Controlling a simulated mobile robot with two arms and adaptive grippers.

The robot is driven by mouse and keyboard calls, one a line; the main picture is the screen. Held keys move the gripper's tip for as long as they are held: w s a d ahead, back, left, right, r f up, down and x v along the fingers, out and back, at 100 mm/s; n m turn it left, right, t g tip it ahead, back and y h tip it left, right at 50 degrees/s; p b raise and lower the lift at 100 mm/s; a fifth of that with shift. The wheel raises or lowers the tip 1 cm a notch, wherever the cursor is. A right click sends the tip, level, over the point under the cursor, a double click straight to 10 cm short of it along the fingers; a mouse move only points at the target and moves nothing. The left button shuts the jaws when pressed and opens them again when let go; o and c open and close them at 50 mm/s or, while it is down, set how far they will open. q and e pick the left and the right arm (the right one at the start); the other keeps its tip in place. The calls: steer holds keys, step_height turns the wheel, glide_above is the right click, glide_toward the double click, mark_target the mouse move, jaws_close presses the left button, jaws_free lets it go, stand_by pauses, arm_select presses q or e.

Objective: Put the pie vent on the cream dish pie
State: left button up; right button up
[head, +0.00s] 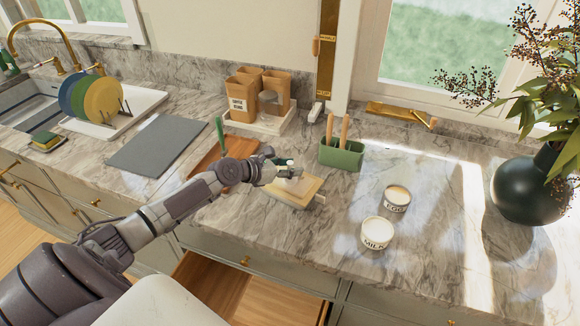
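My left gripper (290,168) reaches in from the left, over a small pale wooden board or block (299,191) on the marble counter. Something small and whitish shows at its fingertips, too small to name. I cannot tell whether the fingers are open or shut, or whether they touch it. I cannot make out a pie vent or a cream dish with a pie in this view. The gripper and wrist hide part of the board's top. My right gripper is not in view.
A green utensil holder (341,155) stands behind the board. A dark vase (528,190) is at far right. An open drawer (215,287) juts out below. Counter between canisters and vase is clear.

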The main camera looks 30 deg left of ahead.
arm_select(q)
steer(key=shift+r, duration=0.15)
steer(key=b+v, duration=0.1)
steer(key=v, duration=1.1)
steer(key=shift+r, duration=0.1)
